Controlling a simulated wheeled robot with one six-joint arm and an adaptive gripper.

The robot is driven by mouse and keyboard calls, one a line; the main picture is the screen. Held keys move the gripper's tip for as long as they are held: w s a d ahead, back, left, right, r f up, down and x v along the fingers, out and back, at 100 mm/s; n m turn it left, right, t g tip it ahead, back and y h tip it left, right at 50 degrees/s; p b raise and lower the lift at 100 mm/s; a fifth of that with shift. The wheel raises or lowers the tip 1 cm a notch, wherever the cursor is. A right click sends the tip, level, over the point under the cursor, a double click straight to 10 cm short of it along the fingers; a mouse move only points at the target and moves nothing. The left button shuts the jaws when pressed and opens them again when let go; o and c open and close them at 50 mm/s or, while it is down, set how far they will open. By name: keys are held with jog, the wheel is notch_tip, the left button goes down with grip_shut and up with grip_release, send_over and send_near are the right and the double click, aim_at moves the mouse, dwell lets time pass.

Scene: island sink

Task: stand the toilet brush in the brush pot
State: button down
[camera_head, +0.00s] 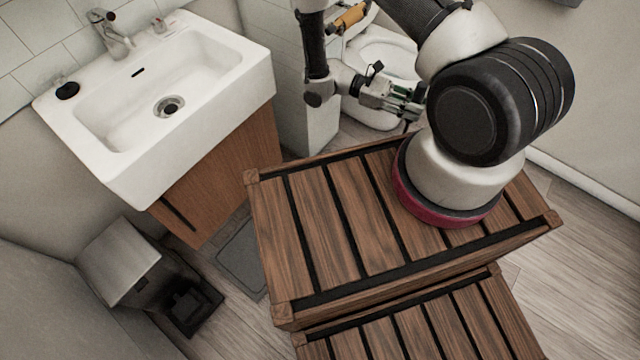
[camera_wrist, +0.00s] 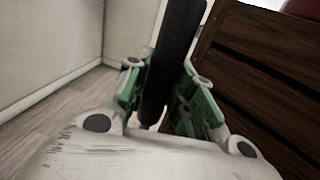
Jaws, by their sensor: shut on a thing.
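My gripper (camera_head: 408,98) is out past the far edge of the slatted wooden top, in front of the toilet. In the wrist view my gripper (camera_wrist: 166,78) has its green-lined fingers on both sides of a dark, rod-like thing, which I take to be the toilet brush (camera_wrist: 176,45). It is shut on it. The brush runs from the top of that view down between the fingers, and its lower end is hidden. In the head view the brush is mostly hidden by my gripper and arm. I cannot make out the brush pot in either view.
The slatted wooden top (camera_head: 340,225) fills the middle. The white sink (camera_head: 225,60) on a wooden cabinet is at left, the toilet (camera_head: 385,55) behind my gripper. A grey-lidded bin-like thing (camera_head: 120,262) stands lower left. Bare floor (camera_wrist: 60,115) shows left of the gripper.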

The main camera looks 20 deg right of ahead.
jog(key=w+a+f+n+t+h, duration=0.25)
jog(key=w+n+t, duration=0.25)
jog(key=w+t, duration=0.25)
jog(key=w+a+f+n+t+h, duration=0.2)
jog(key=w+a+f+n+t, duration=0.15)
jog(key=w+n+t, duration=0.35)
jog(key=w+a+f+n+t+y, duration=0.2)
jog(key=w+a+f+n+t, duration=0.15)
jog(key=a+t, duration=0.25)
jog(key=w+a+f+n+t+y, duration=0.2)
jog(key=a+f+n+t+y, duration=0.15)
jog(key=a+t, duration=0.2)
notch_tip(320, 180, down, 19)
jog(key=a, duration=0.1)
jog(key=shift+a+m, duration=0.25)
jog(key=shift+m, duration=0.15)
jog(key=c, duration=1.2)
grip_release()
jog(key=shift+s, duration=0.1)
jog(key=shift+c, duration=0.2)
